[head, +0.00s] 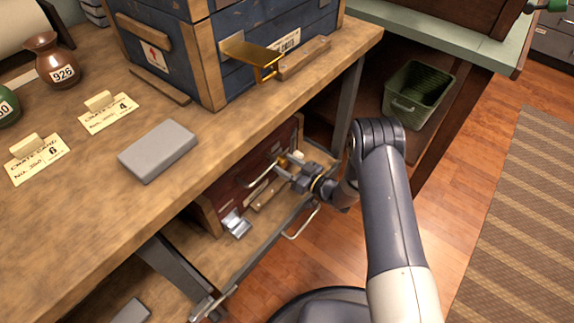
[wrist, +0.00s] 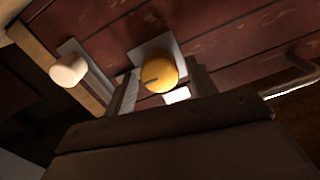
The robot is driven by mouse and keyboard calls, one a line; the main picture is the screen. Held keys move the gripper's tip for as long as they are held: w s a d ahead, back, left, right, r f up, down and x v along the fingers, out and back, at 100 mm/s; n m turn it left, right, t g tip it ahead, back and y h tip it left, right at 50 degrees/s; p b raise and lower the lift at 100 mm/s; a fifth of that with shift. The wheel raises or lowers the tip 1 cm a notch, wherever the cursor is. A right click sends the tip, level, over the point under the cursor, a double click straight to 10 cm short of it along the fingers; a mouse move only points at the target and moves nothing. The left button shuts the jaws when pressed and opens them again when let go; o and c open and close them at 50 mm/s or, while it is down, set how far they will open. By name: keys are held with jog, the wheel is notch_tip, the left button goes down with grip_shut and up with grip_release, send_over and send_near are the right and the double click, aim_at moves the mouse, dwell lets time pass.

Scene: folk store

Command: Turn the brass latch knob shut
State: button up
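The brass latch knob (wrist: 158,74) is a round yellow knob with a dark slot, on a grey plate on the dark red crate (wrist: 220,40) in the wrist view. My gripper (wrist: 163,84) is open, with one finger on each side of the knob. I cannot tell whether the fingers touch it. In the head view my gripper (head: 284,167) is at the front of the red crate (head: 208,210) below the bench top, and I cannot make out the brass knob there.
A cream knob (wrist: 68,70) on its own plate is left of the brass knob. A metal bar handle (wrist: 292,82) is at the right. In the head view, a silver latch (head: 236,224) is low on the crate, and the bench top (head: 240,130) overhangs it.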

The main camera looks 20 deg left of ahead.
jog(key=c, duration=0.8)
jog(key=shift+f+n+b, duration=0.1)
jog(key=shift+n+b, duration=0.3)
jog(key=shift+b, duration=0.1)
jog(key=n+b, duration=0.2)
jog(key=b, duration=0.1)
jog(key=shift+f+n, duration=0.15)
jog(key=shift+n, duration=0.25)
jog(key=n+b, duration=0.5)
jog(key=shift+s+b, duration=0.1)
jog(key=shift+b, duration=0.25)
jog(key=n+b, duration=0.2)
jog(key=n, duration=0.6)
jog(key=shift+n+b, duration=0.3)
jog(key=shift+n, duration=0.1)
